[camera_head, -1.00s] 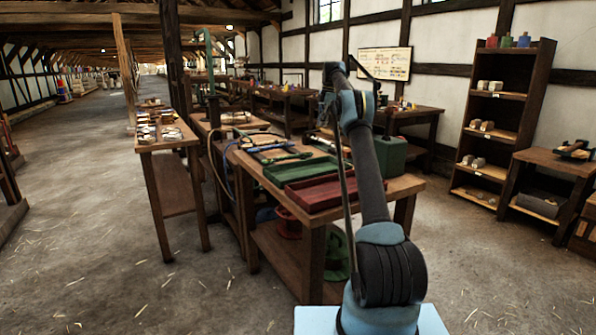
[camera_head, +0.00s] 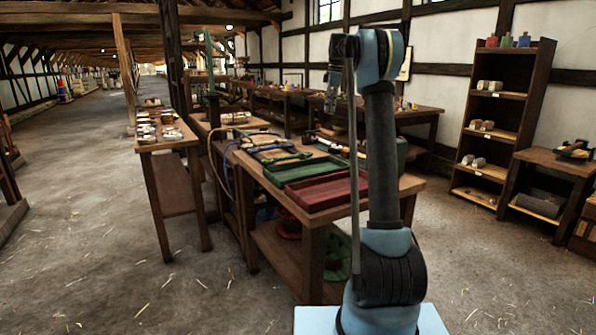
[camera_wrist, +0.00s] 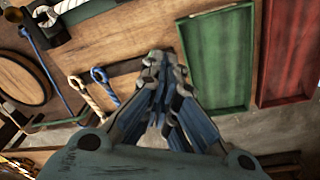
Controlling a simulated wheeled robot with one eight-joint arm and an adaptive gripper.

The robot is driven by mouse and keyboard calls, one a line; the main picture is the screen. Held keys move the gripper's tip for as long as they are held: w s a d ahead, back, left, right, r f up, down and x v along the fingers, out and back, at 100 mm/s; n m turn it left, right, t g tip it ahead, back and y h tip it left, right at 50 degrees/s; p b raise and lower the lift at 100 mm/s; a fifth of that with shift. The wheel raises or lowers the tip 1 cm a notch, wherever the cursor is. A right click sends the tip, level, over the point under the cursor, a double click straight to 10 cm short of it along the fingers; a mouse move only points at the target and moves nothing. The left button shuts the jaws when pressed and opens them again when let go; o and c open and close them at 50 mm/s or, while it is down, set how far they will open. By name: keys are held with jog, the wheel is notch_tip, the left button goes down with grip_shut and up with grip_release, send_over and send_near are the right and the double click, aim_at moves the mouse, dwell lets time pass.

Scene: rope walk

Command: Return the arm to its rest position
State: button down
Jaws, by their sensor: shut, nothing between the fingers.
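My arm stands almost upright in front of the bench in the head view. My gripper (camera_wrist: 160,62) is shut and empty in the wrist view, pointing down above the bench. It also shows small beside the top of my arm in the head view (camera_head: 331,98). Below it in the wrist view lie a green tray (camera_wrist: 215,60) and a red tray (camera_wrist: 290,50), both apart from the fingers.
The wooden bench (camera_head: 318,217) stands just beyond my arm. Rope pieces with tan (camera_wrist: 88,100) and blue (camera_wrist: 106,84) ends lie near the gripper in the wrist view. A shelf rack (camera_head: 503,120) stands at the right wall. The floor (camera_head: 95,230) at left is open.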

jog(key=s+d+f+m, duration=0.1)
jog(key=s+f+m, duration=0.15)
jog(key=s, duration=0.85)
jog(key=s+d+f+m, duration=0.1)
jog(key=s+m, duration=0.3)
jog(key=s, duration=0.8)
jog(key=s+d+f+m, duration=0.1)
jog(key=s+f+m, duration=0.15)
jog(key=s, duration=0.85)
jog(key=s+d+f+m+t+h, duration=0.1)
jog(key=s+f+m, duration=0.7)
jog(key=s+f, duration=1.6)
jog(key=shift+s+d+t, duration=0.25)
jog(key=shift+s+t, duration=0.05)
jog(key=shift+s, duration=0.9)
